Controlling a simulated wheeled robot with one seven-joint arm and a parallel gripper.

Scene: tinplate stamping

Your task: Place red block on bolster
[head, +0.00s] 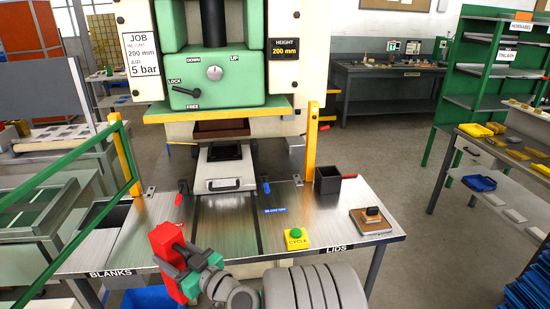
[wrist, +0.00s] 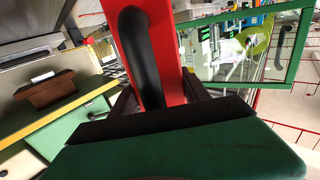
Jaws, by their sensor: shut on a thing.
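The red block (head: 166,238) is held up over the front left of the steel press table, tilted. My gripper (head: 185,262) is shut on it. In the wrist view the red block (wrist: 172,75) rises between the dark fingers of my gripper (wrist: 155,100), with a curved black handle (wrist: 135,50) along its face. The steel surface with dark slots (head: 226,225), which seems to be the bolster, lies in front of the press, right of the block. The block's underside is hidden in both views.
A white handled plate (head: 225,186) sits under the press ram. A green rail (head: 65,180) is at left.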

